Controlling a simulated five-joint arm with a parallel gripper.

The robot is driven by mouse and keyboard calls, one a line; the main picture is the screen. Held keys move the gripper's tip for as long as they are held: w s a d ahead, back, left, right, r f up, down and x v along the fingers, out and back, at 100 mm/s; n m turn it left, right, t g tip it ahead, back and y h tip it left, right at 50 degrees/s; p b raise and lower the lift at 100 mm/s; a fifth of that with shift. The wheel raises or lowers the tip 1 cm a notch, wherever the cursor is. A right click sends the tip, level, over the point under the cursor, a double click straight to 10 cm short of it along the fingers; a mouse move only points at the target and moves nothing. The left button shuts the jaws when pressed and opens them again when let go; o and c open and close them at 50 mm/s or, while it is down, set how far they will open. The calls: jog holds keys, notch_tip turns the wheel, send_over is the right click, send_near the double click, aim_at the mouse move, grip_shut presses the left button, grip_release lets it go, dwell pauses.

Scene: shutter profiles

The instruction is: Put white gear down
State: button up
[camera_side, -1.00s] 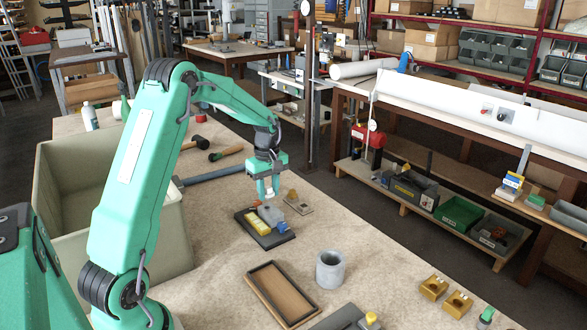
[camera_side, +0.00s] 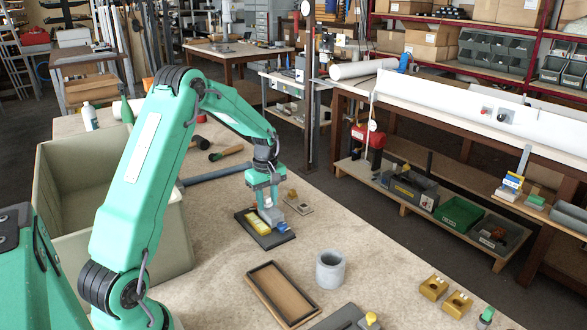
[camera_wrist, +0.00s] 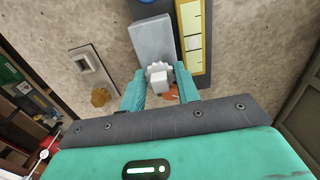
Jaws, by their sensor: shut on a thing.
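The white gear (camera_wrist: 158,76) sits between the two teal fingers of my gripper (camera_wrist: 160,86) in the wrist view. My gripper is shut on it. The gear is at the near end of a grey block (camera_wrist: 150,38); I cannot tell whether it touches the block. A small orange part (camera_wrist: 172,94) shows just below the gear. In the side view my gripper (camera_side: 267,206) is low over a dark plate (camera_side: 277,241) that carries the block and a yellow piece (camera_side: 257,222). The gear cannot be made out there.
A slotted plate (camera_wrist: 92,62) and a brass piece (camera_wrist: 101,97) lie to the left in the wrist view. In the side view, a wooden tray (camera_side: 283,292), a grey cup (camera_side: 330,270) and brass blocks (camera_side: 434,287) stand nearer. A large bin (camera_side: 60,170) stands left.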

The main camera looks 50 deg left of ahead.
aim_at(267, 197)
jog(key=shift+s+f, duration=0.1)
jog(key=shift+f, duration=1.05)
jog(key=shift+c, duration=0.8)
jog(key=o, duration=1.1)
jog(key=shift+r, duration=0.15)
notch_tip(267, 197, up, 13)
jog(key=shift+r, duration=0.15)
jog(key=shift+d+r, duration=0.1)
